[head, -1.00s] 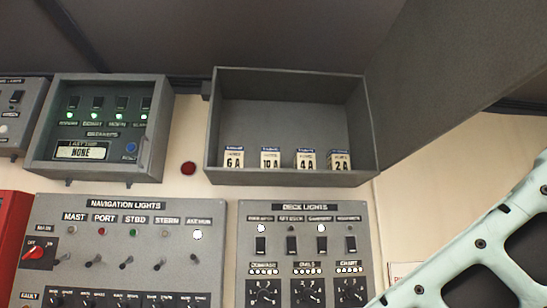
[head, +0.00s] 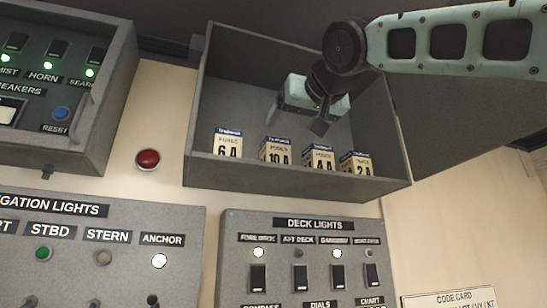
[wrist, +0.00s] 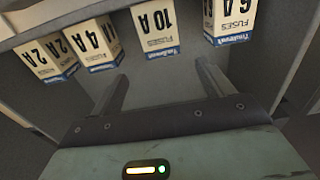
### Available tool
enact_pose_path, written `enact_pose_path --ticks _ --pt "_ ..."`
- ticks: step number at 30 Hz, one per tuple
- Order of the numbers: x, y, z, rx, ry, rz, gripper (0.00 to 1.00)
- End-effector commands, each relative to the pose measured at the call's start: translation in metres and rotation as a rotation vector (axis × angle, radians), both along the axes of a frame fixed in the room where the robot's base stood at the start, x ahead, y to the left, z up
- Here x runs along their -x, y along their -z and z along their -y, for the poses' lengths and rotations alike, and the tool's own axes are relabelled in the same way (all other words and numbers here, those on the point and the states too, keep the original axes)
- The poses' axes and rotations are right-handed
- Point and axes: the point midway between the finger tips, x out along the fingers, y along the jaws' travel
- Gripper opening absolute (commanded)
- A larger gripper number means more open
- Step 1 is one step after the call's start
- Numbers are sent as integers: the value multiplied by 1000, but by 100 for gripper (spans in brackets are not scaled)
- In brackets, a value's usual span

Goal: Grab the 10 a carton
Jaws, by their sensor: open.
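The 10 A carton (head: 276,150) is a small cream fuse box with a blue top band. It stands upright on the floor of the open grey wall cabinet (head: 300,178), between the 6 A carton (head: 228,143) and the 4 A carton (head: 319,158). My gripper (head: 296,122) is open and empty inside the cabinet, just above and behind the row as seen. In the wrist view the 10 A carton (wrist: 157,28) appears upside down, beyond the fingertips and roughly in line with the gap between the fingers (wrist: 163,80). No contact is visible.
The 2 A carton (head: 356,164) stands at the right end of the row. The cabinet has side walls and a front lip, and its lid (head: 460,110) is swung open at right. A breaker box (head: 60,90) and red button (head: 148,159) are left; the deck lights panel (head: 300,260) is below.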

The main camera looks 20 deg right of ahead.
Motion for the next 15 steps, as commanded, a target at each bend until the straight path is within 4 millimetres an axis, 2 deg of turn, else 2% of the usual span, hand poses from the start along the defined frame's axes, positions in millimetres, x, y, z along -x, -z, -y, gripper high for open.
enact_pose_path --ticks 3,9,15 --pt "-27 -4 0 1 0 -4 80" --pt "-66 -3 -1 1 -2 -4 80" --pt "-85 -1 -1 1 -2 -2 80"
